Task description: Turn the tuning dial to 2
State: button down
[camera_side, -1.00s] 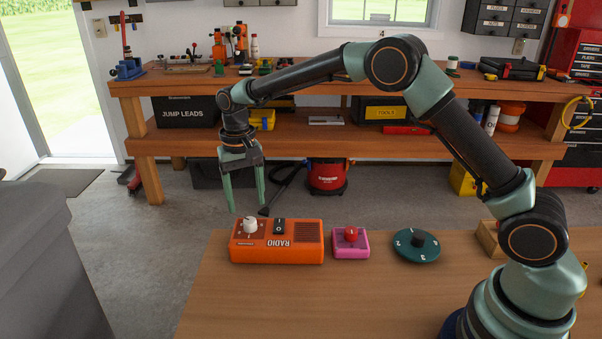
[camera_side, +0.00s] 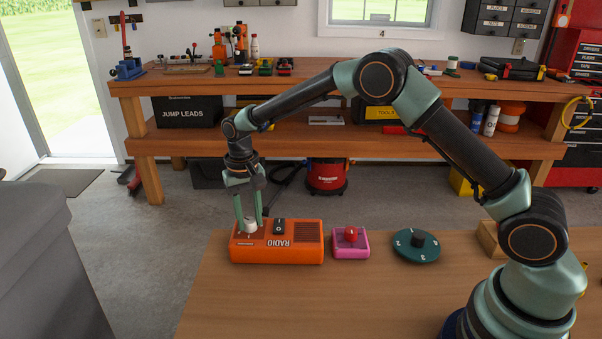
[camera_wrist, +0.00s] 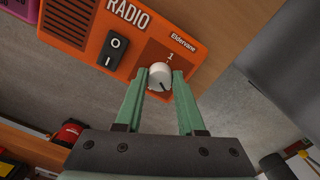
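The orange radio (camera_side: 283,252) lies on the near wooden table, and it also shows in the wrist view (camera_wrist: 88,30). Its white tuning dial (camera_wrist: 160,75) sits on a brown panel, with a "1" printed beside it and a dark pointer line facing my gripper's side. Other numbers around the dial cannot be read. In the side view the dial (camera_side: 250,225) is partly hidden by a finger. My gripper (camera_wrist: 160,77) has its green fingertips on either side of the dial, close to it. I cannot tell whether they touch it.
A black rocker switch (camera_side: 279,226) is on the radio beside the dial. A pink box with a red knob (camera_side: 351,236) and a green numbered disc (camera_side: 417,253) stand to the right. The front of the table (camera_side: 300,305) is clear.

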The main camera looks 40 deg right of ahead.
jog(key=shift+n, duration=0.4)
jog(key=n, duration=0.5)
jog(key=shift+r+n, duration=0.1)
jog(key=shift+n, duration=0.2)
jog(key=n, duration=0.5)
jog(key=shift+w+n+t, duration=0.1)
jog(key=shift+n+t, duration=0.2)
jog(key=c, duration=0.5)
grip_release()
